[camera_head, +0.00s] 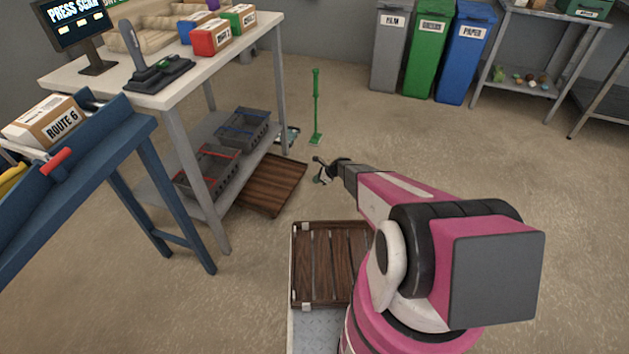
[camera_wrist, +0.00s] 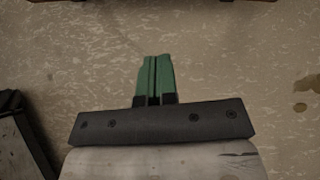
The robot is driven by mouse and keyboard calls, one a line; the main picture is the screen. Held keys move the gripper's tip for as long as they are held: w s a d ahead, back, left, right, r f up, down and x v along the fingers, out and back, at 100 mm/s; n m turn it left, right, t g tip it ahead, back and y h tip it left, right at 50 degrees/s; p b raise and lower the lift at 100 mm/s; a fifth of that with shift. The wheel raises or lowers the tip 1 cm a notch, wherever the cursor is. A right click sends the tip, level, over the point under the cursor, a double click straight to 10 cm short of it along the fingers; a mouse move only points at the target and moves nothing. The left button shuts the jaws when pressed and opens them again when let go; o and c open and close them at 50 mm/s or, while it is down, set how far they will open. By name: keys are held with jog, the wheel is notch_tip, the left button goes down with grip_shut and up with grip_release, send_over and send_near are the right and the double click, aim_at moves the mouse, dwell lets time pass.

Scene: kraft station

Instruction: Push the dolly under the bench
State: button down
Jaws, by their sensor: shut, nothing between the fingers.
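A low brown slatted dolly (camera_head: 272,185) sits on the floor at the open side of the bench (camera_head: 210,160). Its left part is beneath the bench's lower shelf and its right part sticks out onto the floor. My gripper (camera_head: 318,176) is to the right of the dolly, seemingly low over the floor and apart from it. In the wrist view the green fingertips of my gripper (camera_wrist: 153,75) are together with nothing between them. A brown edge (camera_wrist: 190,1) shows at the top of that view, probably the dolly.
Grey bins (camera_head: 208,170) stand on the bench's lower shelf. A green upright post (camera_head: 316,105) stands behind my gripper. A blue table (camera_head: 100,165) is at left. Another slatted wooden platform (camera_head: 325,262) lies beside my arm. The floor at right is open.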

aim_at(279, 182)
jog(key=w+a+f, duration=0.2)
jog(key=a+f, duration=0.3)
jog(key=a, duration=0.4)
jog(key=w+a, duration=0.1)
jog(key=a, duration=0.4)
jog(key=w+a, duration=0.1)
jog(key=a, duration=0.4)
jog(key=w+a, duration=0.1)
jog(key=a, duration=0.4)
jog(key=shift+w, duration=0.2)
jog(key=d, duration=0.2)
jog(key=s+d, duration=0.1)
jog(key=d, duration=0.1)
jog(key=shift+d, duration=0.2)
jog(key=v, duration=0.9)
jog(key=shift+d+r, duration=0.1)
jog(key=shift+r, duration=0.2)
